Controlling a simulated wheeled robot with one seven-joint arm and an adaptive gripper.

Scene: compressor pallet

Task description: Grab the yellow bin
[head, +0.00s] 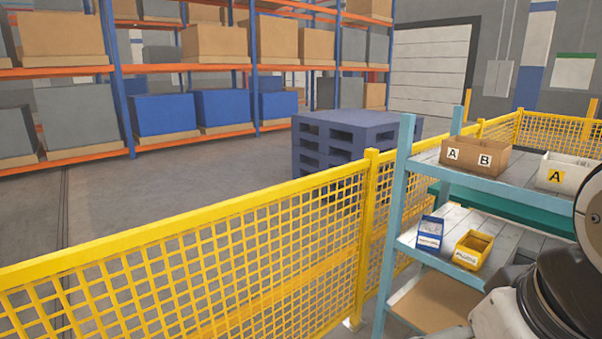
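The yellow bin (473,249) is a small open-topped bin with a white label on its front. It sits on the middle shelf of a light blue rack at the right of the head view. A blue bin (430,233) with a white label stands just left of it, with a small gap between them. Part of my arm shows at the lower right, to the right of the yellow bin. My gripper is not in view.
A brown box (475,157) marked A and B and a white bin (570,173) marked A stand on the top shelf. The rack's teal post (398,190) rises left of the bins. A yellow mesh fence (200,270) runs along the left. Stacked blue pallets (345,140) stand behind it.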

